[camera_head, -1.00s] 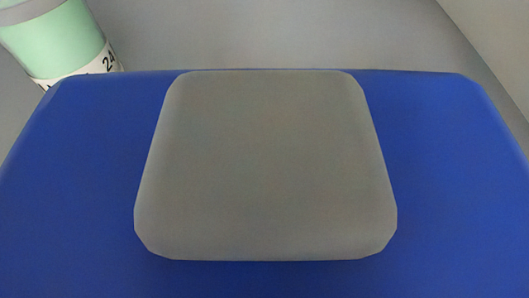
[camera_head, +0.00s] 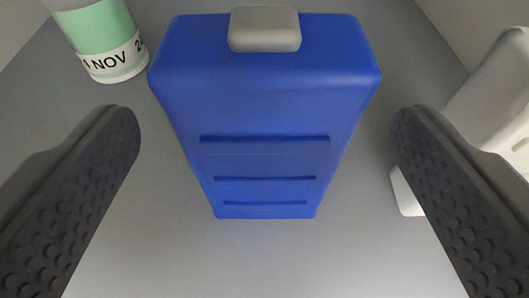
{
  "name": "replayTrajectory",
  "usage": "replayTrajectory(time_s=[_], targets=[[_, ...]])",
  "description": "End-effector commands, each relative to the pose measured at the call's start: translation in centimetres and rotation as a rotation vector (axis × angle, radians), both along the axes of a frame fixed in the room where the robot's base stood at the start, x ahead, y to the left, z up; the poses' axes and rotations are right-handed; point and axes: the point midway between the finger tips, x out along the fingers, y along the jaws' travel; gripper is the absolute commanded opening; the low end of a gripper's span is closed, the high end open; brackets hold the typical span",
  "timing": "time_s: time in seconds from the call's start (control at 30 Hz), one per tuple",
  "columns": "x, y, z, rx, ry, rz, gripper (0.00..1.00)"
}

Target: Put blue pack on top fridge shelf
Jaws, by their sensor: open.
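The blue pack (camera_head: 265,110) stands on a grey surface in the middle of the view. It has a grey cap on top (camera_head: 265,29) and several dark horizontal grooves on its face. My gripper (camera_head: 264,135) is open, with one dark padded finger on the left and one on the right. The pack lies between the fingers in the picture, with a gap on each side, and neither finger touches it. Which shelf this surface is cannot be told.
A light green and white bottle (camera_head: 105,45) with a label reading "NOV" stands left of the pack at the back. A white object (camera_head: 490,100) is at the right, partly hidden by my right finger. Pale walls rise at the back corners.

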Motion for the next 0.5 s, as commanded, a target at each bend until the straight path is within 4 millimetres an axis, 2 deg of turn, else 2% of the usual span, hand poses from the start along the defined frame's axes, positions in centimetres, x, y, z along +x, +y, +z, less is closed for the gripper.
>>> replayTrajectory(time_s=[0.2, 0.5], targets=[[-3.2, 0.1, 1.1, 0.000, 0.000, 0.001, 0.82], [-5.6, 0.1, 1.8, -0.001, 0.000, 0.000, 0.82]])
